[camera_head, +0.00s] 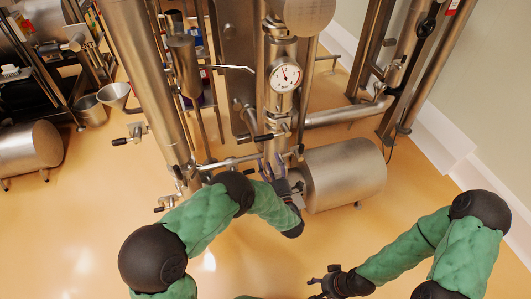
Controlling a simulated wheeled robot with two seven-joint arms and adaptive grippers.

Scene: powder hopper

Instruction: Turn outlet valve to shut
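Steel pipework stands in the middle, with a round dial gauge (285,77) on the central vertical pipe. Below the gauge, a valve handle with a black grip (263,137) sticks out to the left. I cannot tell for sure which handle is the outlet valve's. My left gripper (275,167) is at the lower end of the central pipe, just below that handle, with its fingers apart. Whether it touches the pipe is unclear. My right gripper (322,280) is low in the picture, away from the pipework, with its fingers apart and nothing seen between them.
A horizontal steel cylinder (345,174) lies right of my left gripper. Other black-gripped handles stick out at the left column (124,140) and near its foot (163,208). A funnel (114,95) and a shelf stand at the left. The floor (70,230) is clear at lower left.

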